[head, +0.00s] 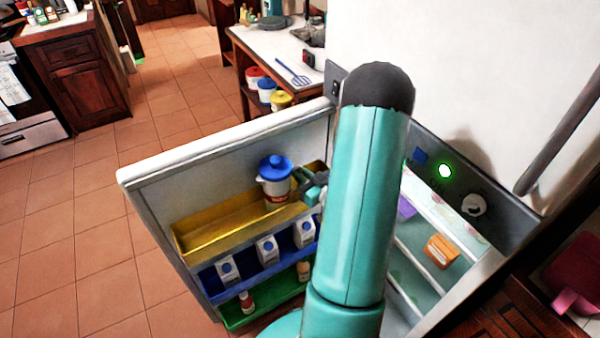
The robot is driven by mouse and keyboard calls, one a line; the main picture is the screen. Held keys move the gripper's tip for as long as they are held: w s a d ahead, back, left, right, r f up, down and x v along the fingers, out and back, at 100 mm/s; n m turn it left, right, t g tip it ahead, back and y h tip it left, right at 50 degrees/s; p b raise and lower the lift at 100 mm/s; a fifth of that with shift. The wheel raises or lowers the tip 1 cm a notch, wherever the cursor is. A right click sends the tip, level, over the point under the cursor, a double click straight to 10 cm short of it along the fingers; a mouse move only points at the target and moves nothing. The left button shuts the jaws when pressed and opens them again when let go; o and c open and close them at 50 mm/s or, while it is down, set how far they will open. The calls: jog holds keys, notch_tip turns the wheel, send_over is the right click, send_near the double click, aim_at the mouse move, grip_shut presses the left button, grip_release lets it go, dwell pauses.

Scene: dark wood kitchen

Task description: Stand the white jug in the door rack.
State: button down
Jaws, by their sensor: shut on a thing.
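The white jug (273,184) has a blue lid and a red band near its base. It is upright at the right part of the yellow door rack (195,246), the top rack on the open fridge door. I cannot tell whether its base rests on the rack floor or hangs just above it. My gripper (301,185) is at the jug's right side, shut on it. My teal arm hides part of the gripper and the rack's right end.
Below, a blue rack (212,285) holds milk cartons (267,249), and a green rack (270,310) holds small bottles (246,301). The yellow rack's left part is empty. Fridge shelves with an orange box (441,250) lie right of my arm.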

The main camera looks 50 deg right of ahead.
jog(key=c, duration=1.5)
grip_release()
jog(key=shift+f, duration=0.1)
jog(key=shift+o, duration=0.2)
jog(key=s, duration=1.2)
jog(key=shift+a+r, duration=0.2)
jog(key=shift+a, duration=0.2)
